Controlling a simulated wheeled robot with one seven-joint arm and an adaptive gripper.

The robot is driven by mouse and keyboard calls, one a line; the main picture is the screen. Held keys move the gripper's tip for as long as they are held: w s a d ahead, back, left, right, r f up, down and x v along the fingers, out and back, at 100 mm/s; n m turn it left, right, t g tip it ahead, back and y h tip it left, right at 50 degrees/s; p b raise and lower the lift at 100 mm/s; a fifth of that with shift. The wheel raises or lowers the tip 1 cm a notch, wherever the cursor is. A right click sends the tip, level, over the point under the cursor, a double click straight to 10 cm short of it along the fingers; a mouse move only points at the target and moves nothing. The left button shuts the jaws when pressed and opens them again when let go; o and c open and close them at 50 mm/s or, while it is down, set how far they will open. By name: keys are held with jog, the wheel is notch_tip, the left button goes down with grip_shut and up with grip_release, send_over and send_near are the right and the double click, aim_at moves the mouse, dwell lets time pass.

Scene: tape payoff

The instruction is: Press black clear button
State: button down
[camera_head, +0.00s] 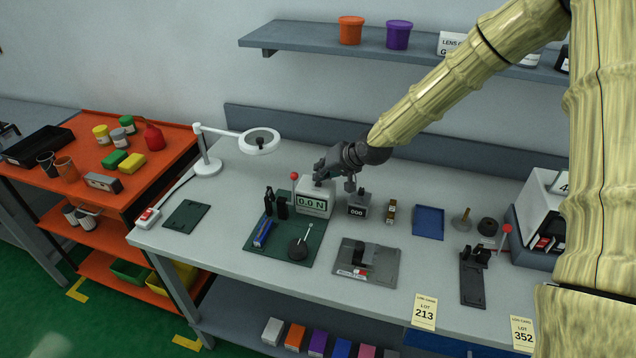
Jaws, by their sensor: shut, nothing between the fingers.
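My gripper (321,178) is shut and empty. It reaches in from the upper right, with its tip at the top of a pale box (315,189) whose display reads 0.0 N. I cannot tell whether the tip touches the box. A small grey counter (357,211) reading 000 stands just right of the box, below the gripper's dark body. A black clear button cannot be made out on either device; the gripper partly covers the top of the box.
A green mat (270,246) with black posts, a blue piece and a round dark base lies left and in front. A grey plate fixture (378,273) sits in front. A magnifier lamp (259,141) stands behind left. A blue tray (429,222) lies right.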

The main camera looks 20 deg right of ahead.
aim_at(321, 183)
jog(key=shift+r, duration=0.4)
jog(key=shift+r+p, duration=1.7)
jog(key=shift+r, duration=0.8)
